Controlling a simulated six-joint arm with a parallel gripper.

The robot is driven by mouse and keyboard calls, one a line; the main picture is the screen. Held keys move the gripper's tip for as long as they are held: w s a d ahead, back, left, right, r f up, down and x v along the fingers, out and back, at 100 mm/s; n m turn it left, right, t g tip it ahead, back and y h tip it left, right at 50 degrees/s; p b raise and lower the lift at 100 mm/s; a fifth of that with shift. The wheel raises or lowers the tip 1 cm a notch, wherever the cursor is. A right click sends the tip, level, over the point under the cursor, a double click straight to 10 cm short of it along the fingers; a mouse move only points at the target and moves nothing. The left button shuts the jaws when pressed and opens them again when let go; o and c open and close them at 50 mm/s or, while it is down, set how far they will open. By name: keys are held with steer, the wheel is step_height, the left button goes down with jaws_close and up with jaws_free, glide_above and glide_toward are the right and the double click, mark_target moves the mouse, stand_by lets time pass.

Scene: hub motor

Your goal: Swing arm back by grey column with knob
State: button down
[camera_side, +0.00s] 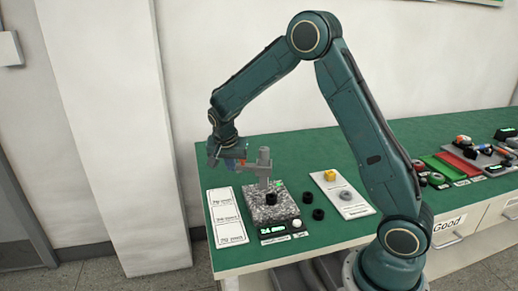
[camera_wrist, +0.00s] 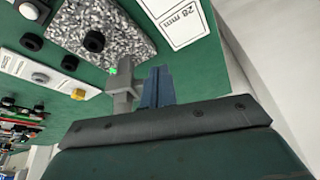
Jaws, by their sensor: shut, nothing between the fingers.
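The grey column (camera_side: 264,166) stands upright at the back of a speckled stone plate (camera_side: 290,212); its grey side arm reaches left toward my gripper. I cannot make out the knob on it. In the wrist view the column (camera_wrist: 122,92) is just left of my blue fingers (camera_wrist: 157,86). My gripper (camera_side: 230,158) is shut and empty, at the height of the side arm. I cannot tell whether it touches the arm. A black ring part (camera_side: 271,199) sits on the plate, also in the wrist view (camera_wrist: 94,41).
A display box (camera_side: 272,231) with a white button (camera_side: 297,224) is at the plate's front. White label cards (camera_side: 226,216) lie left. Loose black rings (camera_side: 318,214) and a white tray (camera_side: 352,209) lie right. Green and red strips with parts are farther right. A wall is behind.

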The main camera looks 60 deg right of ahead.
steer(key=w+d+f, duration=0.2)
steer(key=d+f, duration=0.2)
steer(key=d, duration=0.1)
steer(key=shift+w+f, duration=0.15)
steer(key=shift+f, duration=0.05)
steer(key=shift+d, duration=0.1)
stand_by(0.5)
steer(key=shift+w+d+m, duration=0.15)
steer(key=shift+w+m, duration=0.05)
steer(key=shift+m, duration=0.4)
steer(key=shift+w+d+m+g, duration=0.1)
steer(key=shift+d+m+g, duration=0.05)
steer(key=shift+m+g, duration=0.25)
steer(key=w+d+m+g, duration=0.1)
steer(key=w+d+m, duration=0.1)
steer(key=d+m, duration=0.2)
steer(key=shift+w+d+m+g, duration=0.2)
steer(key=shift+d+m+g, duration=0.2)
steer(key=shift+d, duration=0.45)
